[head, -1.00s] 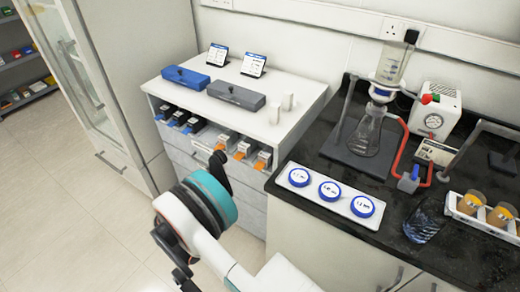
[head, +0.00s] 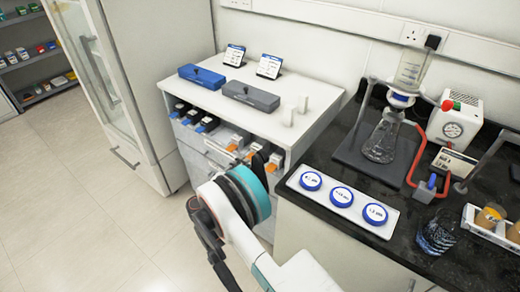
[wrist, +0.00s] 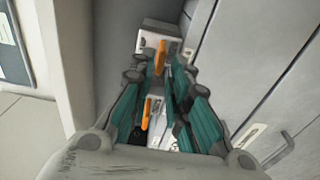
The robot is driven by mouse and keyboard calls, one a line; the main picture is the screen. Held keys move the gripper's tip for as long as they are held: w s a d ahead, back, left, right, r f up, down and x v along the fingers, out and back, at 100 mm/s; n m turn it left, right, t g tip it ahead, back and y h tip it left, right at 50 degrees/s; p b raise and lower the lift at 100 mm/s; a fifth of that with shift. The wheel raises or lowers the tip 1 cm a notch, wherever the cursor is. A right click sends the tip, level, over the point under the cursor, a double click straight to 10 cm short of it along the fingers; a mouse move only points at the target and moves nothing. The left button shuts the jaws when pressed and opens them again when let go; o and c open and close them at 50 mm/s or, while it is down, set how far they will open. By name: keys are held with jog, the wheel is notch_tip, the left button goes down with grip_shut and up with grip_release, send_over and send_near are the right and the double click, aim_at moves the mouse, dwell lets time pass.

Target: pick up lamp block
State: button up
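White blocks with orange tabs stand in the open shelf bay under the white counter; I cannot tell from any label which one is the lamp block. In the head view, one orange-tabbed block (head: 236,143) is left of my gripper and another (head: 274,162) is right of it. My gripper (head: 258,152) reaches into the bay front, partly hidden behind my wrist. In the wrist view, my gripper (wrist: 163,88) has its teal-padded fingers apart, with an orange-tabbed block (wrist: 156,106) showing between them. Another orange-tabbed block (wrist: 158,42) is beyond the fingertips. Contact is not clear.
Blue-tabbed blocks (head: 205,124) stand in the same bay, to the left. A blue case (head: 202,76) and a grey case (head: 250,95) lie on the white counter (head: 215,105) above. A dark bench (head: 450,258) with glassware is at the right. Floor is clear at left.

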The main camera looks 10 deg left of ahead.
aim_at(257, 151)
jog(key=b+x, duration=0.1)
jog(key=x, duration=0.3)
grip_shut()
jog(key=shift+r, duration=0.15)
